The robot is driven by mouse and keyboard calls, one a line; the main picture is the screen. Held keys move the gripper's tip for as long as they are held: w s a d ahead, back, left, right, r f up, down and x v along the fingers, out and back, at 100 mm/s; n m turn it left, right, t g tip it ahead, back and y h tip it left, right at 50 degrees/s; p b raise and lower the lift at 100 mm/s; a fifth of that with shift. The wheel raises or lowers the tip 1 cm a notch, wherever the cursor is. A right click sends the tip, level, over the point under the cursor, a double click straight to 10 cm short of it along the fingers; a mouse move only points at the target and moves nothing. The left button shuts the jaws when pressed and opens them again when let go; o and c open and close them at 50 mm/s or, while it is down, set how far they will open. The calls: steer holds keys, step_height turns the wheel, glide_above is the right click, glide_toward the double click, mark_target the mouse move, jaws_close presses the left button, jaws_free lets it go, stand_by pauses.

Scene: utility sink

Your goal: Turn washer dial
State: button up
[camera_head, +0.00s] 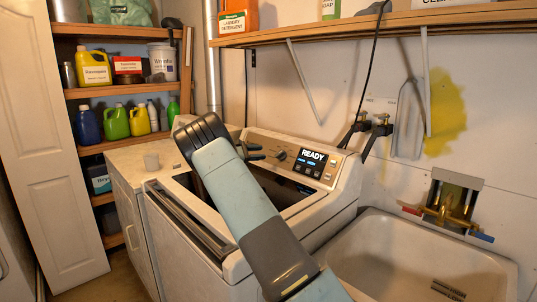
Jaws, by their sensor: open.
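The washer (196,246) stands in the middle, with its top opening showing dark behind my arm. Its slanted rear control panel (327,189) carries a lit display (313,160) reading "READY". A small dark round dial (281,155) sits on the panel left of the display. My gripper (262,152) is small and dark, just left of the dial, its fingers pointing toward it. It is open and holds nothing that I can see. A gap seems to show between gripper and dial, but depth is hard to judge. My arm hides part of the washer's lid opening and front.
A white sink (430,262) with a brass faucet (443,209) lies at right. Hoses and valves (368,128) hang on the wall behind the washer. A wooden shelf (380,24) runs above. Shelves of bottles (115,123) stand at left.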

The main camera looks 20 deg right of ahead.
steer(key=shift+a+r, duration=0.2)
steer(key=shift+a, duration=2.2)
steer(key=s+d+r+m+y, duration=0.1)
steer(key=s+r+m+y, duration=0.35)
steer(key=s, duration=0.75)
steer(key=s+d+r+m+y, duration=0.15)
steer(key=s+r+y, duration=0.45)
steer(key=s, duration=0.7)
steer(key=s+a+m+t+y, duration=0.1)
steer(key=s+a, duration=0.4)
steer(key=s, duration=0.6)
steer(key=s+a+m+t+y, duration=0.2)
steer(key=s+a+y, duration=0.1)
steer(key=s, duration=0.8)
steer(key=s+a+m+t+y, duration=0.2)
steer(key=s+a, duration=0.4)
steer(key=s, duration=0.6)
steer(key=shift+a, duration=0.3)
